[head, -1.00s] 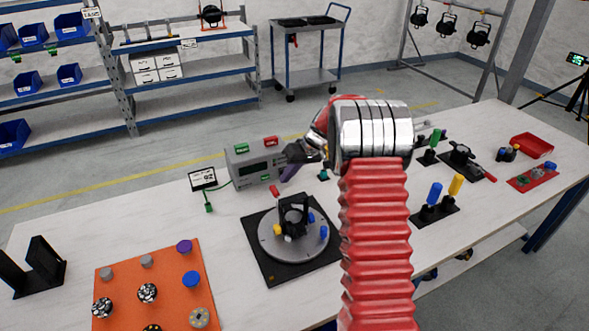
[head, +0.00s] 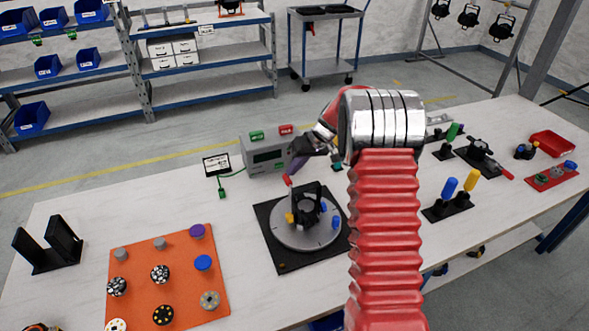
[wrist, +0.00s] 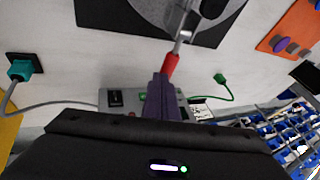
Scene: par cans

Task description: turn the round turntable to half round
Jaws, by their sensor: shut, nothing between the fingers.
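The round turntable (head: 301,238) is a grey disc on a black square base (head: 278,256) on the bench. A black bracket stands on it with yellow and blue pieces around it. In the wrist view the shut fingers (wrist: 170,66) reach towards the turntable (wrist: 165,12), of which only part shows at the top. I cannot tell whether the tip touches anything.
A grey control box (head: 268,153) stands behind the turntable. An orange board (head: 180,290) with several round pieces lies at the left. A black stand with blue and yellow handles (head: 449,207) is at the right. Bare bench lies between the board and the turntable.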

